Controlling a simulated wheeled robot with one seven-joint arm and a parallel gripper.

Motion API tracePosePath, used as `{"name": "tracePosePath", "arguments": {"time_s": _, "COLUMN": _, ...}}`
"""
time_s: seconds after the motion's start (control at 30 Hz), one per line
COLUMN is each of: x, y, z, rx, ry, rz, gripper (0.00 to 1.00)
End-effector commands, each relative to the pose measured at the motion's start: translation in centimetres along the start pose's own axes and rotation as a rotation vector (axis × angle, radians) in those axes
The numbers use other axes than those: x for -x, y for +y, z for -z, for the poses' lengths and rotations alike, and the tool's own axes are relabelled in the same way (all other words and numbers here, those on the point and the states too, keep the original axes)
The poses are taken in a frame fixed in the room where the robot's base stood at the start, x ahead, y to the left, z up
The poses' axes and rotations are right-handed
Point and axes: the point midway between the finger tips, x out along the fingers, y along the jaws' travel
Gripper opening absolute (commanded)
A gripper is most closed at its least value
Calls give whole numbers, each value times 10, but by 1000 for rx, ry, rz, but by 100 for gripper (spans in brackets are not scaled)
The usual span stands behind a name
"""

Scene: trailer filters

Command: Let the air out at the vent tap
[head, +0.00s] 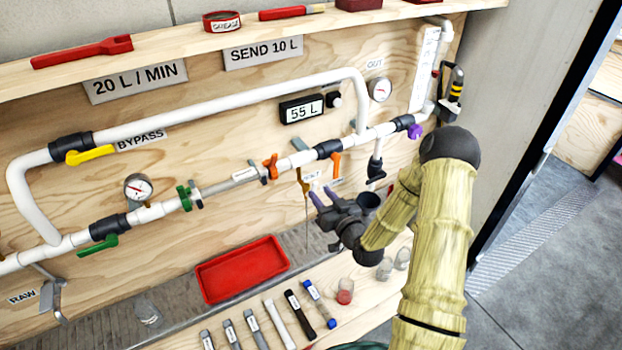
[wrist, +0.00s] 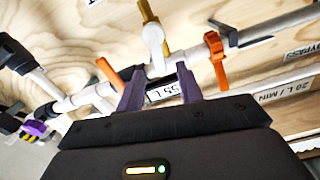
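A small brass tap with a pale lever (wrist: 155,38) shows just beyond my fingertips in the wrist view. In the head view the brass tap (head: 303,183) hangs under the white pipe, with a thin tube running down; a small label beside it is too small to read surely. My gripper (head: 323,192) has two purple fingers and is below and right of the tap. In the wrist view my gripper (wrist: 160,88) has its fingers apart, with nothing seen held between them. I cannot tell whether a finger touches the tap.
Orange handles stand on either side, left (head: 271,167) and right (head: 336,165). A red tray (head: 243,268) lies below, with tubes and jars along the bench front. The display (head: 301,109) reads 55 L.

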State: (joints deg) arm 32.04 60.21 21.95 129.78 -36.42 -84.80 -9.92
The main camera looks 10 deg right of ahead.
Motion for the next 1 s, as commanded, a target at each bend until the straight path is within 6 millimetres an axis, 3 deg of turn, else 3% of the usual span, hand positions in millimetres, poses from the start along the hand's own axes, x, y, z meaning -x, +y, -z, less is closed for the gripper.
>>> {"name": "tracePosePath", "arguments": {"time_s": 0.2, "x": -38, "y": -2, "z": 3, "rx": -1, "ry": 2, "rz": 2, "gripper": 36}}
{"name": "tracePosePath", "arguments": {"time_s": 0.4, "x": -61, "y": -1, "z": 1, "rx": -1, "ry": 0, "rz": 1, "gripper": 36}}
{"name": "tracePosePath", "arguments": {"time_s": 0.77, "x": -66, "y": 0, "z": 0, "rx": -1, "ry": 0, "rz": 0, "gripper": 36}}
{"name": "tracePosePath", "arguments": {"time_s": 0.93, "x": -66, "y": 0, "z": 0, "rx": -1, "ry": 0, "rz": 0, "gripper": 3}}
{"name": "tracePosePath", "arguments": {"time_s": 1.0, "x": -66, "y": 0, "z": 0, "rx": -1, "ry": 0, "rz": 1, "gripper": 0}}
